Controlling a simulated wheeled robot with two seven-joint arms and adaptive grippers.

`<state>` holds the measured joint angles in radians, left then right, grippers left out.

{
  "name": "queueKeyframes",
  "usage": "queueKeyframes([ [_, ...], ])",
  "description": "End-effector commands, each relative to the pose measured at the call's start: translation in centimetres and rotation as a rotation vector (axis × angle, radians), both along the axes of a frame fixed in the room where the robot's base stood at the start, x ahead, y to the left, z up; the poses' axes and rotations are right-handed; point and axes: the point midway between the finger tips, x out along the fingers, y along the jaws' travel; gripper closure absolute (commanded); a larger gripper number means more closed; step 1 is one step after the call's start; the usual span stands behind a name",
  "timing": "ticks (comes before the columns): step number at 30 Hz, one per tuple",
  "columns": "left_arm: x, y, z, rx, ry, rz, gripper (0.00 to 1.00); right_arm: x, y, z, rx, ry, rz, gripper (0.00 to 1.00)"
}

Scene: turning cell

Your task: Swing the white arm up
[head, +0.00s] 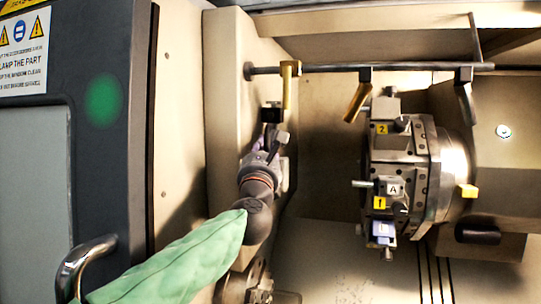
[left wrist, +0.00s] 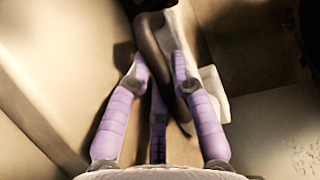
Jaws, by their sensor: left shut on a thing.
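My left arm, in a green sleeve, reaches in from the lower left in the head view. Its gripper (head: 270,146) is at the beige wall, just below a small dark block (head: 271,113). A pale, angled piece (left wrist: 212,92) shows right of the fingers. In the head view, the gripper mostly hides the white arm. My right gripper is not in view.
A tool turret (head: 408,165) with yellow labels stands at the right. A dark pipe (head: 330,69) with hanging nozzles runs across above my gripper. The dark door (head: 110,170) with a metal handle (head: 82,262) is at the left. Open room lies between gripper and turret.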

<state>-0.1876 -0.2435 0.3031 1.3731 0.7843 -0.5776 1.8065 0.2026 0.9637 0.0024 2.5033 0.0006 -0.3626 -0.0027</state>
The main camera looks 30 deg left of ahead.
Motion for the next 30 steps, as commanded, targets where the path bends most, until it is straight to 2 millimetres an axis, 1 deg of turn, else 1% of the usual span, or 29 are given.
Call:
queueKeyframes([
  [6,-0.09,0.33,-0.01,-0.036,-0.009,0.001,1.0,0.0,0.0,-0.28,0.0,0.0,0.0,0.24],
  [18,-0.11,0.42,0.0,-0.043,-0.012,0.001,1.0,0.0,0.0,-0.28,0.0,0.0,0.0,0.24],
  [19,-0.11,0.42,0.0,-0.043,-0.012,0.001,0.71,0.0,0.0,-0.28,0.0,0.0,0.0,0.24],
  [20,-0.11,0.42,-0.01,-0.043,-0.012,0.001,0.63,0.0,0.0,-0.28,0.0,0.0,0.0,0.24],
  [21,-0.11,0.42,-0.01,-0.042,-0.011,0.002,0.51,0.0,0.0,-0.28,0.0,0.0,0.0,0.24],
  [30,-0.1,0.36,-0.03,-0.04,-0.01,0.001,0.51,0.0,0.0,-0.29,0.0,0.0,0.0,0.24],
])
